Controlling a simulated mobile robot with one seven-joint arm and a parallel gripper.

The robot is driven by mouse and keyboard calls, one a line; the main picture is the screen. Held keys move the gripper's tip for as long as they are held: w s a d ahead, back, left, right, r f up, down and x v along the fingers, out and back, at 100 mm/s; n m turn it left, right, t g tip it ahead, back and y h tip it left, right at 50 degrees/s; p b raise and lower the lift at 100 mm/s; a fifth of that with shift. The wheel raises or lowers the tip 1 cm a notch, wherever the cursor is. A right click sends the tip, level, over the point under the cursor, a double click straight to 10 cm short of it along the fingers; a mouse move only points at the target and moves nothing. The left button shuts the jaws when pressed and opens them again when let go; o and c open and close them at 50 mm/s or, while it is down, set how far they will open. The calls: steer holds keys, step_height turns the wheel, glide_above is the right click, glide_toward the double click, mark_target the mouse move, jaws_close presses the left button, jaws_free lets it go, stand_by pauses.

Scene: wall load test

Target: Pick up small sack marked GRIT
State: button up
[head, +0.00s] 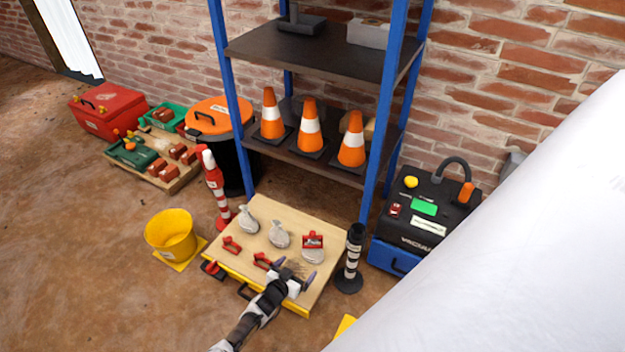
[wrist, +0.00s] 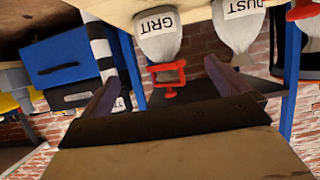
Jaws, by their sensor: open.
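The small pale sack marked GRIT (head: 311,256) stands on the wooden board (head: 228,262), rightmost of three sacks. In the wrist view, which is upside down, its GRIT label (wrist: 157,22) reads clearly. A red clamp-like piece (head: 312,239) shows at the sack's narrow end; it also shows in the wrist view (wrist: 166,80). I cannot tell whether the two touch. My gripper (head: 294,271) is open and empty, just in front of the sack. In the wrist view its fingers (wrist: 164,72) are spread to either side, with the red piece showing between them.
Small red clamps (head: 232,245) are on the board. A black-and-white post (head: 352,258) stands close at the right. The shelf rack (head: 308,166) with cones rises behind.

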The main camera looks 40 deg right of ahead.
mark_target(309, 255)
steer(key=b+x, duration=0.2)
steer(key=x, duration=0.1)
steer(key=f+b+x, duration=0.1)
steer(key=b+x, duration=0.1)
steer(key=x, duration=0.1)
steer(key=shift+d+f, duration=0.1)
steer(key=shift+d, duration=0.15)
steer(key=shift+b+x, duration=0.65)
steer(key=shift+x, duration=0.15)
steer(key=b+x, duration=0.3)
steer(key=x, duration=0.1)
steer(key=shift+w+f, duration=0.1)
steer(key=shift+w+d+f+b, duration=0.1)
steer(key=shift+w+d+b, duration=0.1)
steer(key=shift+d+b, duration=0.3)
steer(key=c, duration=1.4)
steer(key=shift+c, duration=0.2)
steer(key=shift+r, duration=0.3)
